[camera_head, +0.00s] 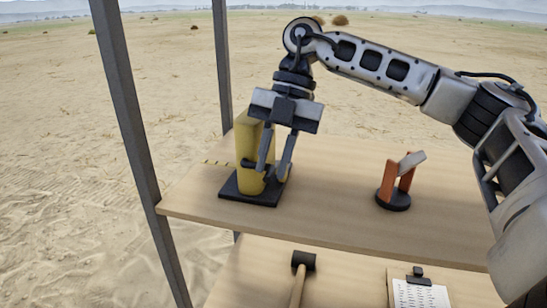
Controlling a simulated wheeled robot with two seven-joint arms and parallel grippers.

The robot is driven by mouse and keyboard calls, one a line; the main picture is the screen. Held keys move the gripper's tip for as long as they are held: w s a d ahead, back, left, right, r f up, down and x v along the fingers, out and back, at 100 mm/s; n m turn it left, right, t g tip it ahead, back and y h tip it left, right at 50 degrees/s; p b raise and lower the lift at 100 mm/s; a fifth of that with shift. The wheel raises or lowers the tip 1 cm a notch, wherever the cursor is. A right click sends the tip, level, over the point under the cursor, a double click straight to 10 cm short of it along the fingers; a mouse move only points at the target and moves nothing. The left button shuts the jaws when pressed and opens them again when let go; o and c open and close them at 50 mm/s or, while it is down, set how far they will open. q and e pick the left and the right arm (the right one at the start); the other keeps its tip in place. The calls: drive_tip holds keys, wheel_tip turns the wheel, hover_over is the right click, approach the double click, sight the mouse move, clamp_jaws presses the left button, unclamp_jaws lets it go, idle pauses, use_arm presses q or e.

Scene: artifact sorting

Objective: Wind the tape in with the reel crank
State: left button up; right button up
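The tape reel (245,135) is a tall yellow body on a black square base (234,192), upright on the tabletop. My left gripper is not in view.
An orange stand (388,181) with a tilted grey piece and a round black base stands to the right. A mallet (303,262) and a clipboard (418,290) lie on the lower shelf. Grey posts (130,120) rise at the left. The tabletop between reel and stand is clear.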

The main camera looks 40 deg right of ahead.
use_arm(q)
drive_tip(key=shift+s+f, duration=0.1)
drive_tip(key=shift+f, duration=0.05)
use_arm(e)
drive_tip(key=shift+d+r, duration=0.1)
drive_tip(key=shift+r, duration=0.25)
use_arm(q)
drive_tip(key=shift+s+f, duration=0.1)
use_arm(e)
drive_tip(key=v, duration=0.6)
drive_tip(key=shift+d+r, duration=0.25)
drive_tip(key=shift+r, duration=0.1)
drive_tip(key=shift+w, duration=0.1)
